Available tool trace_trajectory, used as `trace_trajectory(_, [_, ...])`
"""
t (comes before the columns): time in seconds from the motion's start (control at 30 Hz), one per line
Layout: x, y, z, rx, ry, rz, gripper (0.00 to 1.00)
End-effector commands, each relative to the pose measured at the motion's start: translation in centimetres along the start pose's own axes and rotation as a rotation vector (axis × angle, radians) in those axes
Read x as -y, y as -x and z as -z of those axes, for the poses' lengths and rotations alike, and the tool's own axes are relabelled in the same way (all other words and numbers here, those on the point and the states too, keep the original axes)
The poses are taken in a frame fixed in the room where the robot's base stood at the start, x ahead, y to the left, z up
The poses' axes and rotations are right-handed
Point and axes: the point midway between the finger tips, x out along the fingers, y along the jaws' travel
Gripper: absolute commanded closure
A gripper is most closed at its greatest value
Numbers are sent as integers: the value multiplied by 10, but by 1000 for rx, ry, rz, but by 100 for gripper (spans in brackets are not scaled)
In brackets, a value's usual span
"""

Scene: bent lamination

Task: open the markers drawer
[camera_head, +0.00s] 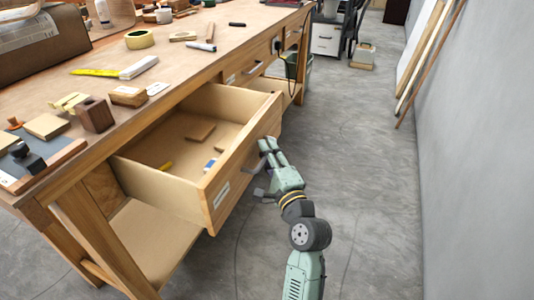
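A wooden drawer (236,172) in the workbench stands pulled well out, its inside showing from above. Its front carries a small pale label (222,194), too small to read, so I cannot tell whether it is the markers drawer. Inside lie a flat brown wood piece (200,132), a small yellow item and a small blue-and-white item. A grey handle (254,165) sits on the drawer front. My gripper (264,170) is at this handle, its dark fingers close to the front. I cannot tell whether they close on the handle.
The workbench top (185,65) holds a tape roll (139,39), wood blocks (96,114) and several tools. Another closed drawer (250,68) is farther along the bench. The concrete floor (370,170) right of my arm is clear up to the grey wall. Boards lean there.

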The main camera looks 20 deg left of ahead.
Motion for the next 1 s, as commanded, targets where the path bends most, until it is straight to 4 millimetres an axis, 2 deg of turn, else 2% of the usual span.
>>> trace_trajectory(0.17, [-2, 25, 0, -3, -1, -3, 70])
trace_trajectory(0.4, [-1, 78, 1, -5, -2, -3, 70])
trace_trajectory(0.6, [-1, 108, 1, -3, -1, -3, 70])
trace_trajectory(0.77, [0, 117, 0, -1, 0, -1, 70])
trace_trajectory(1.0, [0, 118, 0, 0, 0, 0, 70])
